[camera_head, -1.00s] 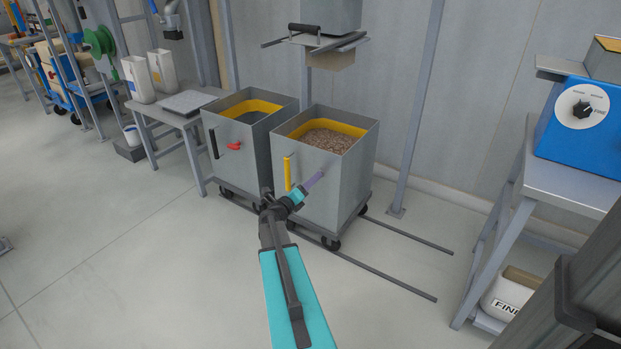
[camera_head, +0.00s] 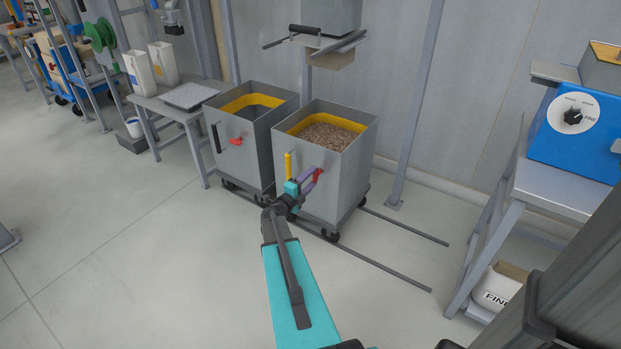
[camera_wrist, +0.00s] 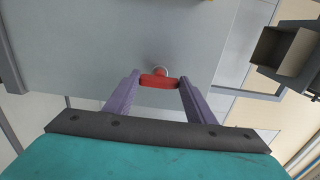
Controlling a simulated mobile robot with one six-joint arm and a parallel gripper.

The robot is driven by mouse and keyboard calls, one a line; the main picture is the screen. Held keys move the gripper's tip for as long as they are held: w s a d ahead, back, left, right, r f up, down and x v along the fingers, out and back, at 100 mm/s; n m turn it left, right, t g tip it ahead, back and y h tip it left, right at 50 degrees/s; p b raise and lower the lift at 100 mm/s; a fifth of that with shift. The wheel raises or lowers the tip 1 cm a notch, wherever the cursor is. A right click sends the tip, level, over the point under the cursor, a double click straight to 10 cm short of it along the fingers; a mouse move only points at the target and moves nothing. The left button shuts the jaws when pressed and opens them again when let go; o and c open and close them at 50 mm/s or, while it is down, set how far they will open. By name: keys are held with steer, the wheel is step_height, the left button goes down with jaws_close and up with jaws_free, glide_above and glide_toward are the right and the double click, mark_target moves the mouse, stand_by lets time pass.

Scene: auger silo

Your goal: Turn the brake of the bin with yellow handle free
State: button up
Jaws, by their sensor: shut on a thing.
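The bin with the yellow handle (camera_head: 289,166) is a grey, open-topped bin (camera_head: 341,193) filled with brown pellets, on a wheeled base. Its red brake lever (camera_head: 318,176) is on the front wall, right of the yellow handle. My gripper (camera_head: 315,174) is at this lever, with its purple fingers shut on it. In the wrist view the red lever (camera_wrist: 159,82) lies crosswise between the two fingertips, with a round pivot behind its middle. The fingers cover part of the lever in the head view.
A second grey bin (camera_head: 262,151) with a black handle (camera_head: 216,138) and its own red lever (camera_head: 235,141) stands close on the left. Floor rails (camera_head: 405,225) run out to the right. A metal table (camera_head: 560,195) with a blue machine (camera_head: 582,125) stands further right. The front-left floor is clear.

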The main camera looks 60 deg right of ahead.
stand_by(0.3)
steer(key=o, duration=1.1)
steer(key=shift+c, duration=0.2)
steer(key=shift+a, duration=0.15)
steer(key=a+p, duration=0.1)
steer(key=a, duration=1.2)
steer(key=shift+a, duration=0.25)
